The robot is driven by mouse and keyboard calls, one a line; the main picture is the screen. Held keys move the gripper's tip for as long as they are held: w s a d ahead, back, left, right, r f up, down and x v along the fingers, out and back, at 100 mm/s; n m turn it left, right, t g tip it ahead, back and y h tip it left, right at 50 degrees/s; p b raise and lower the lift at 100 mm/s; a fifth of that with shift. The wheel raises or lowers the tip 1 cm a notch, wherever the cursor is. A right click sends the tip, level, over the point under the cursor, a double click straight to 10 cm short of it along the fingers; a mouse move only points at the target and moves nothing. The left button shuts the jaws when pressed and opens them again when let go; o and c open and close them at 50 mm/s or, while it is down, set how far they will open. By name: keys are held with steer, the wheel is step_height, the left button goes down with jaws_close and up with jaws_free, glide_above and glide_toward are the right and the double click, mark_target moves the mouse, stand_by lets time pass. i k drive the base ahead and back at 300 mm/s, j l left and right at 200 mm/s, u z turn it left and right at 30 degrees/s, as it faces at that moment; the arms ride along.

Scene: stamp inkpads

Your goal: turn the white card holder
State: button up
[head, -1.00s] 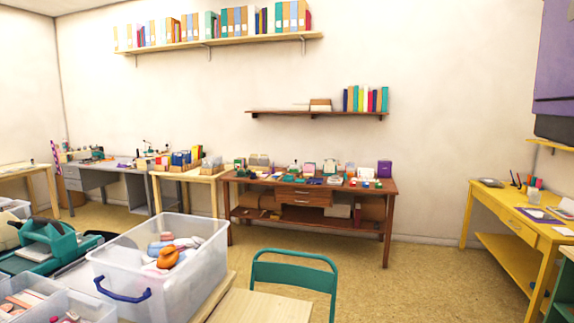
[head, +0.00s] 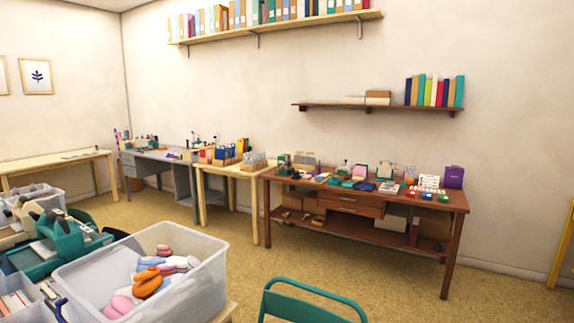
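The brown wooden desk (head: 345,202) stands against the back wall, right of the middle, with many small stamping items on its top. Toward its right end is a white item with small coloured marks (head: 429,181). My gripper is not in view.
A clear plastic bin (head: 205,278) of soft coloured pieces is close at the lower left. A teal chair (head: 312,304) stands between me and the brown desk. A pale table (head: 230,171) and grey desk (head: 150,165) stand further left. Floor (head: 400,285) right of the chair is clear.

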mark_target(346, 169)
steer(key=u, duration=1.9)
steer(key=l+z, duration=0.4)
steer(key=i+l+z, duration=0.15)
steer(key=l+z, duration=0.2)
steer(key=l, duration=0.15)
steer(key=i+l+z, duration=0.15)
steer(key=l+z, duration=0.25)
steer(key=i+l+z, duration=0.25)
steer(key=l+z, duration=0.15)
steer(key=i+l+z, duration=0.25)
steer(key=z, duration=0.15)
steer(key=i+l+z, duration=0.35)
steer(key=i+z, duration=0.25)
steer(key=z, duration=0.15)
steer(key=i+l, duration=0.1)
steer(key=i, duration=0.45)
steer(key=i+l, duration=0.15)
steer(key=i, duration=0.35)
steer(key=i+l, duration=0.1)
steer(key=i, duration=0.45)
